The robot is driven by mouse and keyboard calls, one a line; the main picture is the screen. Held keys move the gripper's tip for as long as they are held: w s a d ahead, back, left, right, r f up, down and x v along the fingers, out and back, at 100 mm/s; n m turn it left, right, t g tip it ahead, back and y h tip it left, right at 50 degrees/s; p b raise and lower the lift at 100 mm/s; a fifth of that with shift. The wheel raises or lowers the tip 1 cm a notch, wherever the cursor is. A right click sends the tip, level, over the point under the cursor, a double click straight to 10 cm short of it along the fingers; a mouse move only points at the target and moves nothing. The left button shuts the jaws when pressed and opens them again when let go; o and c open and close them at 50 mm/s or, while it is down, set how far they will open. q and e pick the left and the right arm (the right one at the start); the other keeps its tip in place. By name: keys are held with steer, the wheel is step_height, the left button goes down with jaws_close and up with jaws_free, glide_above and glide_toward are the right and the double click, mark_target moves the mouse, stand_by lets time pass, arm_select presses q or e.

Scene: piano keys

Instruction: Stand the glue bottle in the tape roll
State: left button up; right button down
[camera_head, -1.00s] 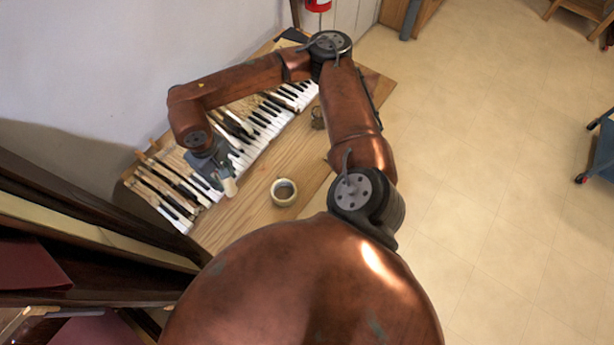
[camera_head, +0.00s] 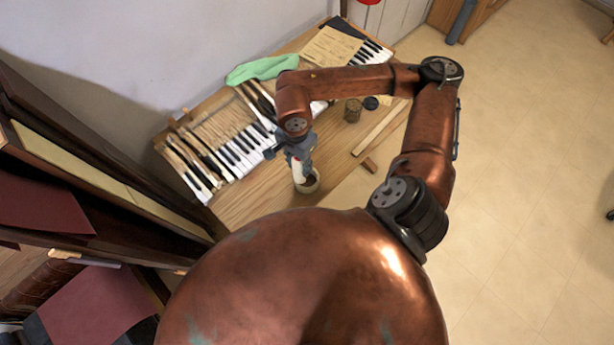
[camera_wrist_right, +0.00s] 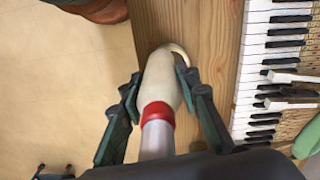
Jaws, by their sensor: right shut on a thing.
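The glue bottle (camera_head: 298,173) is whitish, with a red collar and a pale nozzle in the right wrist view (camera_wrist_right: 160,85). My right gripper (camera_head: 297,156) is shut on it, with fingers on both sides. The bottle's base points down at the tape roll (camera_head: 311,185), a pale ring on the wooden table. The base overlaps the roll's opening in the head view; I cannot tell whether it is inside or just above. In the wrist view, only a curved bit of the roll's rim (camera_wrist_right: 179,51) shows behind the bottle. My left gripper is not in view.
Piano keys (camera_head: 240,150) lie left of the roll. A green cloth (camera_head: 262,69) and a paper sheet (camera_head: 331,47) lie farther back. A brown can (camera_head: 352,110), a wood strip (camera_head: 380,127) and a small block (camera_head: 369,165) are to the right. Bare table lies in front of the keys.

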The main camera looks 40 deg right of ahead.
steer(key=s+d+m, duration=0.3)
steer(key=s+m, duration=0.3)
steer(key=m, duration=0.4)
steer(key=s+d+m, duration=0.3)
steer(key=s+m, duration=0.3)
steer(key=m, duration=0.3)
steer(key=w+f, duration=0.4)
steer(key=w+a+f+p, duration=0.1)
steer(key=w+f, duration=0.3)
steer(key=w, duration=0.1)
steer(key=w+f, duration=0.4)
steer(key=f, duration=0.1)
steer(key=shift+w+a+f+p, duration=0.1)
steer(key=shift+w+a+p, duration=0.05)
steer(key=shift+w+p, duration=0.25)
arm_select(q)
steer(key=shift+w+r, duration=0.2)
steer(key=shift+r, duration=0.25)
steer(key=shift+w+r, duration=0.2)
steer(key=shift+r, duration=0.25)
